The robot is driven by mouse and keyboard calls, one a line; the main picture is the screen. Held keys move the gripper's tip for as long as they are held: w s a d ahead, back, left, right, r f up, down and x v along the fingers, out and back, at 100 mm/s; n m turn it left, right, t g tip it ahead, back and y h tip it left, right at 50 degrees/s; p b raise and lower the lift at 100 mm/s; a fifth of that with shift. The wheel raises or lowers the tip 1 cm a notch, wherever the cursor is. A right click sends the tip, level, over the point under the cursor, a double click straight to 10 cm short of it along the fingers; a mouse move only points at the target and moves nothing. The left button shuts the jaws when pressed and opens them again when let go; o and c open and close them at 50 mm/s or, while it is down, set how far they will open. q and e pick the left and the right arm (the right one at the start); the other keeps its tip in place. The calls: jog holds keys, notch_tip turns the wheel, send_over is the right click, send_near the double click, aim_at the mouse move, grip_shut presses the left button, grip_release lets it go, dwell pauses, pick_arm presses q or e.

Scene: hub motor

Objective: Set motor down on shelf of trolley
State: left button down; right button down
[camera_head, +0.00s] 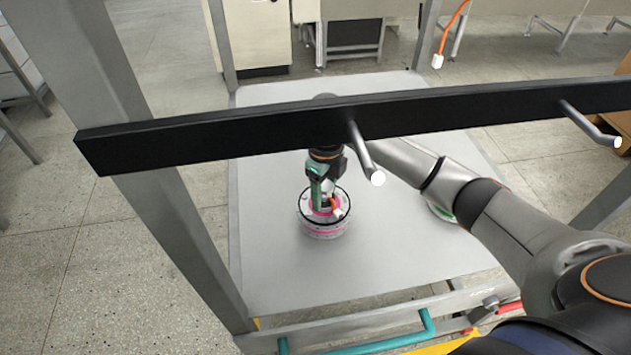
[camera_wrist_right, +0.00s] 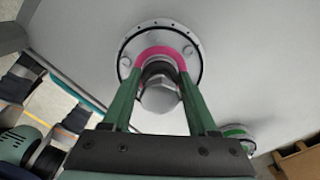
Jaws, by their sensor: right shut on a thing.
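The motor (camera_head: 323,228) is a round silver disc with a pink ring and a central shaft. It is upright over the middle of the trolley's grey shelf (camera_head: 270,265); I cannot tell whether it touches the shelf. My right gripper (camera_head: 321,195) comes down from above and is shut on the motor's shaft. In the right wrist view the green fingers (camera_wrist_right: 159,72) are on both sides of the shaft, and the motor's disc (camera_wrist_right: 158,31) lies flat against the grey shelf behind. My left gripper is not in view.
A second round part with a green ring (camera_wrist_right: 236,133) lies on the shelf to the right, partly hidden by my arm in the head view. A black bar (camera_head: 220,134) with metal pegs (camera_head: 367,160) crosses above the shelf. The shelf's left and front are clear.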

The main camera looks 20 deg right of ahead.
aim_at(325, 202)
jog(key=shift+s+d+f, duration=0.15)
jog(key=shift+d+f, duration=0.05)
jog(key=shift+f, duration=1.5)
jog(key=shift+c, duration=0.9)
grip_release()
jog(key=shift+s+f, duration=0.1)
jog(key=shift+f, duration=0.05)
notch_tip(325, 202, up, 12)
jog(key=shift+r+p, duration=0.1)
jog(key=shift+p, duration=0.25)
